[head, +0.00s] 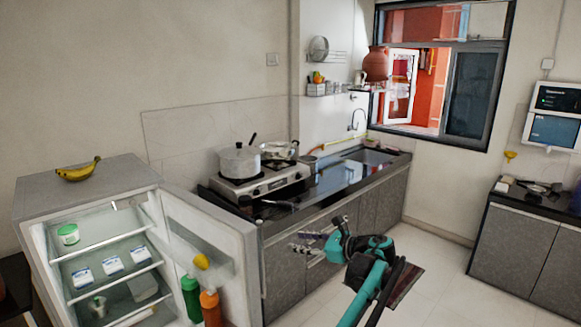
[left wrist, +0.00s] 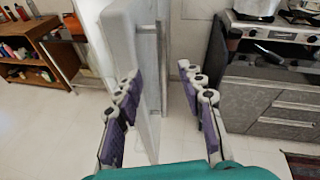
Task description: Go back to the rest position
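My left gripper (head: 307,243) is in front of the kitchen counter, just right of the open fridge door (head: 212,240). In the left wrist view my left gripper (left wrist: 158,85) has its two purple-padded fingers spread apart with nothing held. The fridge door (left wrist: 125,60) and its upright handle (left wrist: 162,70) show beyond and between the fingers; I cannot tell whether a finger touches the door. My right gripper is not in view. The clay waterpot (head: 376,63) stands up by the window, far from the gripper.
The fridge (head: 95,172) stands open, with bananas (head: 78,169) on top and bottles in the door. A pot (head: 240,160) sits on the stove (head: 262,184). Another counter (head: 525,235) stands at the right.

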